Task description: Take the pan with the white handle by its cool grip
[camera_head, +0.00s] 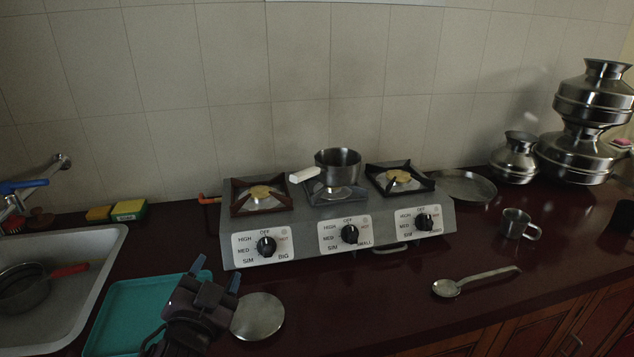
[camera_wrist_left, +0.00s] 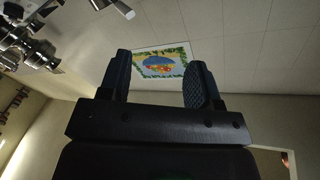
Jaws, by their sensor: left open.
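The pan (camera_head: 338,167) is a small steel pot on the middle burner of the stove (camera_head: 300,232). Its white handle (camera_head: 304,174) points left, toward the left burner. My left gripper (camera_head: 215,277) is open and empty, with its fingers pointing up over the teal tray, in front of the stove and to the left of the pan. My right gripper is not in view.
A teal tray (camera_head: 118,307) and a round metal disc (camera_head: 258,317) lie in front of the stove. A sink (camera_head: 98,262) is at left. A ladle (camera_head: 470,282), a steel mug (camera_head: 517,224), a plate (camera_head: 464,184) and stacked pots (camera_head: 590,110) stand at right.

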